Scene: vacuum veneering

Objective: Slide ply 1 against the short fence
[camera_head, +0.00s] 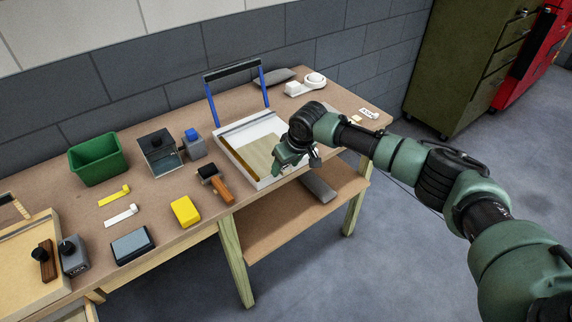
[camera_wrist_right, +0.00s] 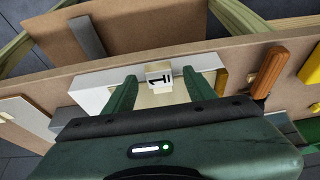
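A white tray frame (camera_head: 230,141) stands on the bench with a pale wood sheet (camera_head: 260,152) in it. An ochre strip (camera_head: 236,158) runs along its left side and a brown strip lies along its back edge; I cannot tell which is the short fence. My right gripper (camera_head: 287,158) is low over the tray's right front part. In the right wrist view its two fingers (camera_wrist_right: 161,95) are spread, with pale sheet between them and a block marked 1 (camera_wrist_right: 158,74) just beyond. The block touches neither finger visibly. The sheet is partly hidden by my gripper. My left gripper is out of view.
A blue-legged frame with a dark bar (camera_head: 233,70) stands behind the tray. A wooden-handled tool (camera_head: 221,190), yellow block (camera_head: 185,211), dark-lidded box (camera_head: 160,153) and green bin (camera_head: 96,158) are left of it. The bench's front edge is close to my gripper.

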